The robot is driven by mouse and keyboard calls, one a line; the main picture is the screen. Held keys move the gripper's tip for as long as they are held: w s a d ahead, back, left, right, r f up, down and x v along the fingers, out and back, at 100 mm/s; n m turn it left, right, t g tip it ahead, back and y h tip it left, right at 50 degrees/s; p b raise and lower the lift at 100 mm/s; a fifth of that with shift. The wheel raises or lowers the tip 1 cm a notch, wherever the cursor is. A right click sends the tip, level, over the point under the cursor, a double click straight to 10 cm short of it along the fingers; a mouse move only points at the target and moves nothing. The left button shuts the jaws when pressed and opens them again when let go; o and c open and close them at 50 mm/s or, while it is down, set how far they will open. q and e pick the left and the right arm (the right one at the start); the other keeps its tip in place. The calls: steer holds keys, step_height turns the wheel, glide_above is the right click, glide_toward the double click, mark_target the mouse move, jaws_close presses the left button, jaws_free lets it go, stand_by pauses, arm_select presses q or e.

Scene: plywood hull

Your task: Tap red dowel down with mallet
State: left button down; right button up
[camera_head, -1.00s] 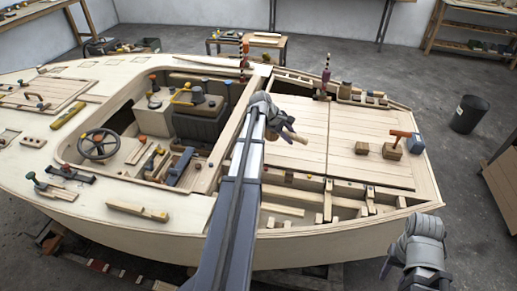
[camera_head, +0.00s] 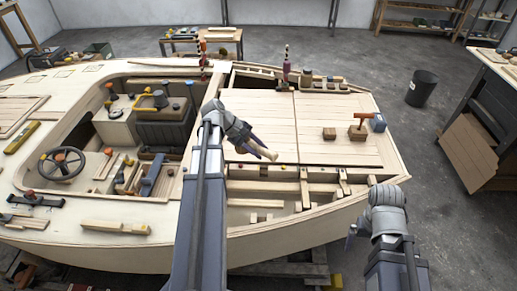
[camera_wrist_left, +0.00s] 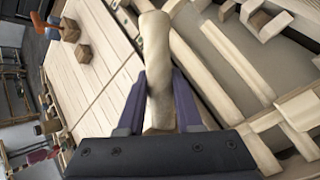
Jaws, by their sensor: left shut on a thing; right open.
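My left gripper (camera_head: 258,149) is shut on a pale wooden, rounded piece. The piece (camera_wrist_left: 157,55) stands up between the dark fingers in the left wrist view. It looks like part of the mallet, but I cannot tell which part. The gripper is over the front part of the left deck panel. My right gripper (camera_head: 351,237) is open, in front of the hull at the lower right, apart from everything.
An orange T-shaped piece (camera_head: 360,120) stands on a wooden block, with another block (camera_head: 329,133) to its left and a blue block (camera_head: 377,123) to its right. Open framed bays (camera_head: 265,203) lie in front of the panel (camera_head: 315,150).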

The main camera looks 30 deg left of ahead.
arm_select(q)
steer(key=shift+f+b, duration=2.65)
steer(key=shift+f, duration=0.1)
step_height(320, 180, down, 5)
steer(key=b, duration=0.5)
steer(key=shift+r+p, duration=0.45)
step_height(320, 180, up, 4)
steer(key=p, duration=0.4)
steer(key=shift+r, duration=0.25)
steer(key=shift+p, duration=0.3)
step_height(320, 180, up, 3)
steer(key=p, duration=0.3)
steer(key=shift+r, duration=0.2)
steer(key=shift+f, duration=0.1)
